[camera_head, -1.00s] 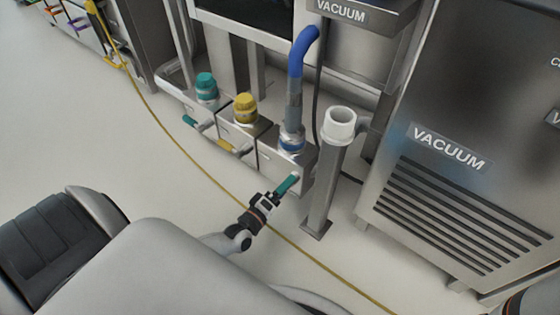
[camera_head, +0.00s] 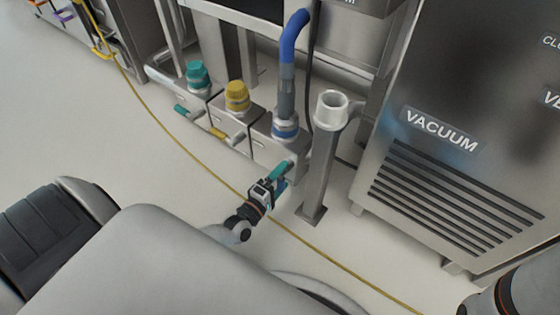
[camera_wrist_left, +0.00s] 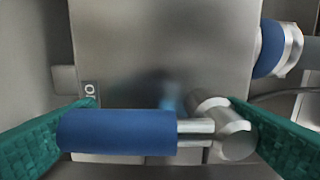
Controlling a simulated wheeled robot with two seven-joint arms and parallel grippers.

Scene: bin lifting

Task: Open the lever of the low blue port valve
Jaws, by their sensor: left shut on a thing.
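The low blue port valve is the steel box (camera_head: 277,150) at the right end of a row, under the blue-collared port (camera_head: 286,131) with a blue hose. Its lever has a blue grip (camera_wrist_left: 117,132) and a metal stem and hub (camera_wrist_left: 232,134), lying crosswise in the left wrist view. My left gripper (camera_head: 281,172) is at the box's front. Its green fingers stand on either side of the lever, one at the grip's free end, the other by the hub, shut on it. The lever is mostly hidden in the head view. My right gripper is out of view.
Green-capped (camera_head: 197,75) and yellow-capped (camera_head: 237,97) ports with their own levers stand to the left. A steel post with a white cup (camera_head: 332,108) stands close right of the blue valve. A vacuum cabinet (camera_head: 465,130) is farther right. A yellow line (camera_head: 175,145) crosses the open floor.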

